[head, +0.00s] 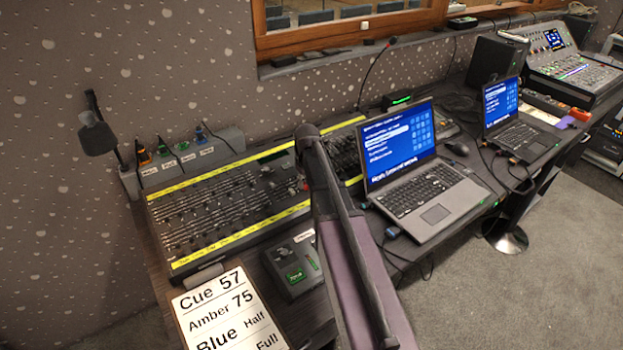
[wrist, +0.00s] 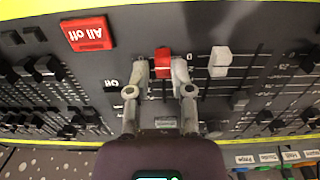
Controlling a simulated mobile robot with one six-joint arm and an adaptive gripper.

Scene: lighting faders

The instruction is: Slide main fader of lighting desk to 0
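The lighting desk (head: 222,207) is a long dark panel with yellow strips and rows of faders in the head view. It fills much of the wrist view, upside down. There a red fader cap (wrist: 162,62) stands in a slot, with a white fader cap (wrist: 221,57) to its right. My gripper (wrist: 162,71) has its two fingers apart, one on each side of the red cap. A narrow gap seems to show at the left finger; contact on the right is unclear. In the head view my arm hides the part of the desk behind it.
A red "All off" button (wrist: 87,33) lies left of the red cap in the wrist view. Black faders crowd both sides. In the head view, an open laptop (head: 407,165) is right of my arm and a cue sheet (head: 228,312) is in front.

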